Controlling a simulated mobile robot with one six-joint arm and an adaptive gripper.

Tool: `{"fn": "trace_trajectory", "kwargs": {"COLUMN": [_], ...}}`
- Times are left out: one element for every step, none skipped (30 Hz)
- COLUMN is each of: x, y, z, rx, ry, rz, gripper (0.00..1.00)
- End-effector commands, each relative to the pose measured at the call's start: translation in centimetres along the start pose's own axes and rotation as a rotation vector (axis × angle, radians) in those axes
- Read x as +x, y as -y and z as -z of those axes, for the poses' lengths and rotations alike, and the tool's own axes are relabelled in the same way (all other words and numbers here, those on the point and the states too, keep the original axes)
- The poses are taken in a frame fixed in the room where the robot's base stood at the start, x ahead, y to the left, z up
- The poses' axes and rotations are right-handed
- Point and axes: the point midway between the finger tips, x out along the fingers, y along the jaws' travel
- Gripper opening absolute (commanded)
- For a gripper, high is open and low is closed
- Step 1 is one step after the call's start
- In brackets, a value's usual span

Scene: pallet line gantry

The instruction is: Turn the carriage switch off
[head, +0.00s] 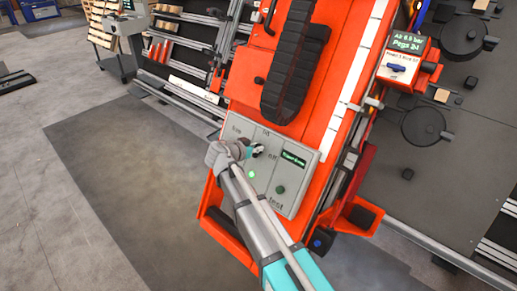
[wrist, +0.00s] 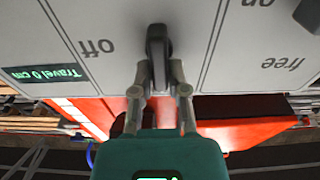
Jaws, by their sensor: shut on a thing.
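The carriage switch is a dark lever-like handle (wrist: 157,42) on a light grey panel (wrist: 85,22). In the wrist view the panel is upside down, with "off" left of the handle, "on" at upper right and "free" far right. The handle stands about upright in that view, between the "off" and "on" words; I cannot tell its exact setting. My gripper (wrist: 158,75) is shut on the handle, one finger on each side.
The panel carries a green display (head: 293,159) reading "Travel 0 cm", a lit green lamp (head: 251,174) and a dark green button (head: 281,189) above "test". It sits on an orange carriage (head: 340,60). An orange box with a blue knob (head: 397,68) is at upper right.

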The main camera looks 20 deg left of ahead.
Motion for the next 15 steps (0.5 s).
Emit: {"fn": "trace_trajectory", "kwargs": {"x": [-0.02, -0.03, -0.05, -0.06, -0.07, -0.08, -0.09, -0.09, -0.10, -0.10, -0.11, -0.11, -0.12, -0.12, -0.12], "y": [-0.34, -0.31, -0.29, -0.27, -0.26, -0.23, -0.22, -0.20, -0.17, -0.14, -0.12, -0.08, -0.05, -0.02, 0.03], "z": [-0.06, -0.07, -0.08, -0.09, -0.09, -0.10, -0.11, -0.12, -0.13, -0.13, -0.14, -0.15, -0.16, -0.17, -0.19], "rx": [-0.008, -0.015, -0.026, -0.036, -0.046, -0.064, -0.077, -0.093, -0.115, -0.135, -0.154, -0.182, -0.205, -0.229, -0.262], "ry": [0.002, 0.002, 0.002, 0.002, 0.003, 0.003, 0.003, 0.003, 0.004, 0.004, 0.004, 0.004, 0.004, 0.005, 0.005], "rz": [-0.008, -0.007, -0.006, -0.005, -0.004, -0.002, -0.001, 0.001, 0.003, 0.005, 0.007, 0.010, 0.012, 0.015, 0.019], "gripper": [0.00, 0.00, 0.00, 0.00, 0.00, 0.00, 0.00, 0.00, 0.00, 0.00, 0.00, 0.00, 0.00, 0.00, 0.00]}}
